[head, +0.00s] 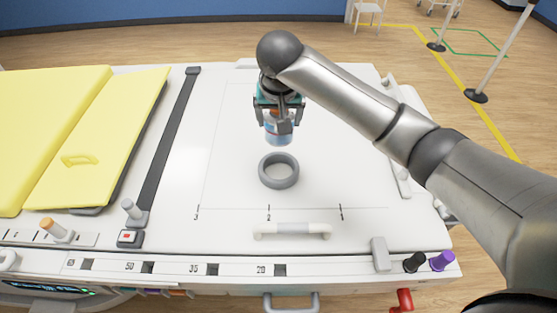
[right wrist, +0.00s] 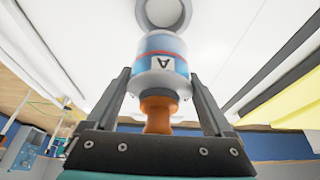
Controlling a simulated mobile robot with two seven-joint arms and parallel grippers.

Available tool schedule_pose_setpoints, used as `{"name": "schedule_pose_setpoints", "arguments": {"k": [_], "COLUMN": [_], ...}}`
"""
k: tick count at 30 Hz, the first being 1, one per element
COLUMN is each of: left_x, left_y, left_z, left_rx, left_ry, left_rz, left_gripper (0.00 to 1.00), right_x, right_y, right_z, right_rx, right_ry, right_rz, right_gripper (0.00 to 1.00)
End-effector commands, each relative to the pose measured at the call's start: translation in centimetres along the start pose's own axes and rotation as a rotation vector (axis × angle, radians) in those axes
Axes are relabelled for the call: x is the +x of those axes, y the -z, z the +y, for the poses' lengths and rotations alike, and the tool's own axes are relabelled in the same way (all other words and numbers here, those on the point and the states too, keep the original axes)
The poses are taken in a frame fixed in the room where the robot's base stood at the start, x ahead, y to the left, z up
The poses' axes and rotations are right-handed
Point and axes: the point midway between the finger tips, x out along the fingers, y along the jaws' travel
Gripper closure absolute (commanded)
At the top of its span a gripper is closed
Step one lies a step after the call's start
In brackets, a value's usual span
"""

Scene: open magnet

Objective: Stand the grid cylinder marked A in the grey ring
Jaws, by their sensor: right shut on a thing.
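The cylinder marked A (head: 278,135) is clear and blue with a red band. In the right wrist view the cylinder (right wrist: 161,60) shows its A label and an orange-brown neck between the fingers. My right gripper (head: 278,112) is shut on it and holds it roughly upright, seemingly above the white table top. The grey ring (head: 279,183) lies flat on the table, just in front of the cylinder in the head view and apart from it. The ring (right wrist: 163,26) also shows past the cylinder's far end in the right wrist view. My left gripper is not in view.
A white handle (head: 291,231) stands at the table's front, near the ring. A dark strap (head: 170,145) and yellow pads (head: 95,140) lie to the left. Purple and black knobs (head: 442,261) sit at the front right corner. The white surface around the ring is clear.

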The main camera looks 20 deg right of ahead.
Motion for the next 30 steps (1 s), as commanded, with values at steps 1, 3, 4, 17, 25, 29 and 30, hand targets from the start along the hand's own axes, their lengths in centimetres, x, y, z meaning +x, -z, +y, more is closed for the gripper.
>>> {"name": "schedule_pose_setpoints", "arguments": {"k": [1,3,4,17,25,29,30], "left_x": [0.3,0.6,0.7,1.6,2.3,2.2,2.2], "left_y": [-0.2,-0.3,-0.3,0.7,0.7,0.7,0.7], "left_z": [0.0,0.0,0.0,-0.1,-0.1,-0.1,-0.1], "left_rx": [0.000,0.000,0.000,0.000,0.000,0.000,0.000], "left_ry": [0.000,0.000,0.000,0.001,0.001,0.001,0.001], "left_rz": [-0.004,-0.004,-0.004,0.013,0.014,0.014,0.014], "left_gripper": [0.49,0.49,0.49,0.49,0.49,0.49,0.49], "right_x": [1.5,3.2,4.0,9.5,12.6,12.7,12.7], "right_y": [-0.6,-1.3,-1.6,-3.8,-5.1,-5.1,-5.1], "right_z": [0.1,0.1,0.1,0.0,0.0,-0.1,-0.1], "right_rx": [0.001,0.000,0.000,0.001,0.000,0.000,0.000], "right_ry": [-0.002,-0.001,-0.002,0.001,0.001,0.003,0.003], "right_rz": [-0.001,0.001,0.000,0.003,0.004,0.005,0.005], "right_gripper": [0.91,0.91,0.91,0.91,0.91,0.91,0.91]}}
